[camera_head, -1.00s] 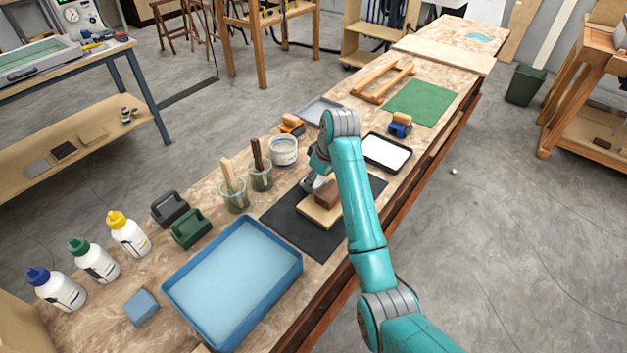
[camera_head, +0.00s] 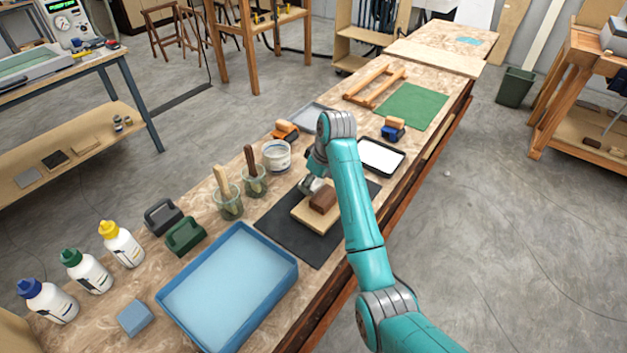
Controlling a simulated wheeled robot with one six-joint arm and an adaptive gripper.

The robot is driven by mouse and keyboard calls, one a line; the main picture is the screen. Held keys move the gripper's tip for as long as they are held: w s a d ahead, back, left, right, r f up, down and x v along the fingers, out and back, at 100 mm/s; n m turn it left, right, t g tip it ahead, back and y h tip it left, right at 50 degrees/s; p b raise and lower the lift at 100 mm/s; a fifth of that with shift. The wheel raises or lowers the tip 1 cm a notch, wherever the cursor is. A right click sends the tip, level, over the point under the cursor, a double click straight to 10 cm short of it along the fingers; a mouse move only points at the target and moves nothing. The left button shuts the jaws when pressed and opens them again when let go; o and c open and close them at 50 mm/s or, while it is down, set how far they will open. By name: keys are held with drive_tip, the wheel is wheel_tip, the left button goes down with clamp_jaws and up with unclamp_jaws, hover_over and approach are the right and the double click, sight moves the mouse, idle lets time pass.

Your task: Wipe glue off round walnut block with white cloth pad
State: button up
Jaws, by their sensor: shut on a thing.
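My gripper (camera_head: 311,186) is at the far left end of a dark brown walnut block (camera_head: 323,199), partly hidden by my arm. It is shut on a small white thing (camera_head: 318,184), which looks like the white cloth pad and shows only as a patch at the fingertips. Whether it touches the block I cannot tell. The block looks more rectangular than round from here and rests on a pale wooden board (camera_head: 305,219). The board lies on a black mat (camera_head: 277,223). Glue on the block is too small to make out.
A blue tray (camera_head: 287,286) stands at the front. A black-rimmed white tray (camera_head: 381,156) is right of my arm. Several glue bottles (camera_head: 120,244) line the left.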

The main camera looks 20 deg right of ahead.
drive_tip(key=shift+s+a, duration=0.35)
drive_tip(key=shift+a, duration=0.1)
drive_tip(key=shift+s+a, duration=0.45)
drive_tip(key=shift+a, duration=0.25)
drive_tip(key=shift+s+a, duration=0.45)
drive_tip(key=shift+a, duration=0.25)
drive_tip(key=shift+w+a+r, duration=0.2)
drive_tip(key=shift+w+r, duration=0.15)
drive_tip(key=shift+r, duration=0.45)
drive_tip(key=shift+w+a+r, duration=0.2)
drive_tip(key=shift+w+r, duration=0.1)
drive_tip(key=shift+r, duration=0.45)
